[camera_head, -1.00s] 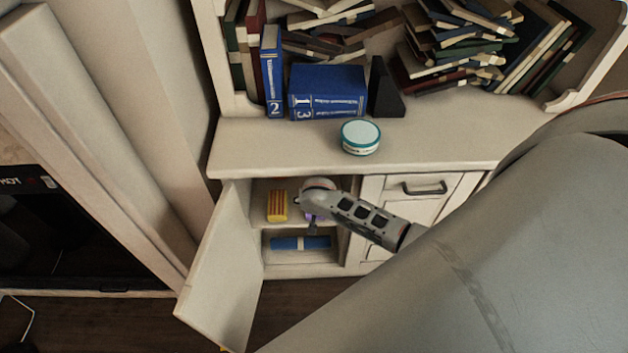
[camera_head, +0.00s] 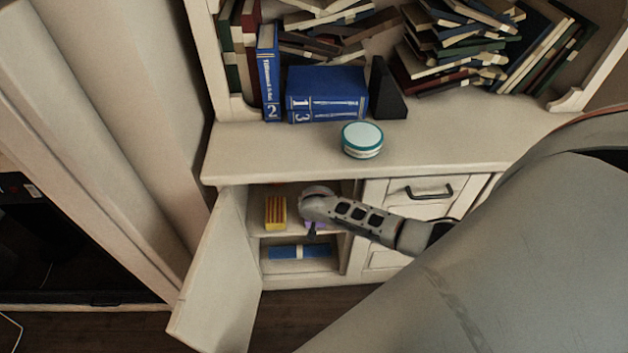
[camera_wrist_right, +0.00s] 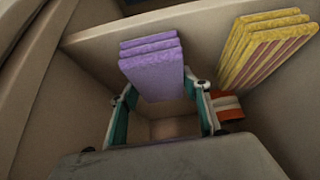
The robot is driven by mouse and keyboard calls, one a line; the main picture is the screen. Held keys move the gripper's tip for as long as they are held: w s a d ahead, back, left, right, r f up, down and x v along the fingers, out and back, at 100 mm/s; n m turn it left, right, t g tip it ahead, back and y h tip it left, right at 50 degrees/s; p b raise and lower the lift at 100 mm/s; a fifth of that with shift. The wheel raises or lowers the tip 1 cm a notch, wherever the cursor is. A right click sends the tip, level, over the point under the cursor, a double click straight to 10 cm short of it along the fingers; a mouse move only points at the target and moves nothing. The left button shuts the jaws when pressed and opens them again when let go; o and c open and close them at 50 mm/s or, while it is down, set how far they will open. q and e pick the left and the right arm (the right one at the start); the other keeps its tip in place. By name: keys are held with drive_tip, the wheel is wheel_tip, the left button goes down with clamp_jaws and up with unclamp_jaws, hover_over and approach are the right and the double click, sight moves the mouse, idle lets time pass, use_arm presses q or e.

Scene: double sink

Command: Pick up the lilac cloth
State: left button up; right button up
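The lilac cloth (camera_wrist_right: 152,68) is a folded stack on the cabinet's upper shelf. In the head view only a small lilac patch (camera_head: 315,226) shows below my right gripper (camera_head: 313,228), which covers most of it. In the right wrist view my right gripper (camera_wrist_right: 162,98) is open, with one fingertip near each side edge of the cloth's near end. I cannot tell whether the fingertips touch it. My left gripper is not in view.
A yellow-and-red striped cloth (camera_head: 276,212) stands beside the lilac one. An orange-and-white item (camera_wrist_right: 228,108) lies near the right finger. The open cabinet door (camera_head: 216,285) is at left. A blue item (camera_head: 300,252) lies on the lower shelf. A round teal-rimmed tin (camera_head: 362,139) sits on the countertop.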

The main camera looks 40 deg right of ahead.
drive_tip(key=shift+r, duration=0.1)
drive_tip(key=shift+r, duration=0.25)
drive_tip(key=shift+w+r+p, duration=0.1)
drive_tip(key=shift+r+p, duration=0.35)
drive_tip(key=shift+r, duration=0.05)
drive_tip(key=s+a, duration=0.1)
drive_tip(key=s+a+p, duration=0.1)
drive_tip(key=s, duration=0.2)
drive_tip(key=shift+s+a, duration=0.15)
drive_tip(key=shift+a, duration=0.25)
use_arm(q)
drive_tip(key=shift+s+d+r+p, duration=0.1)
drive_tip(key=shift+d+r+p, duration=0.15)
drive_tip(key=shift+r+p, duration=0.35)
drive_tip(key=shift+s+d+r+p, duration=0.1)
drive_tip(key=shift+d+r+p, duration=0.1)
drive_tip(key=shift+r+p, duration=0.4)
use_arm(e)
drive_tip(key=s+a, duration=0.6)
drive_tip(key=s, duration=0.5)
drive_tip(key=shift+s+a, duration=0.15)
drive_tip(key=shift+a, duration=0.15)
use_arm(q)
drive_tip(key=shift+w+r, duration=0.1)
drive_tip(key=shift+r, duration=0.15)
use_arm(e)
drive_tip(key=shift+f, duration=0.1)
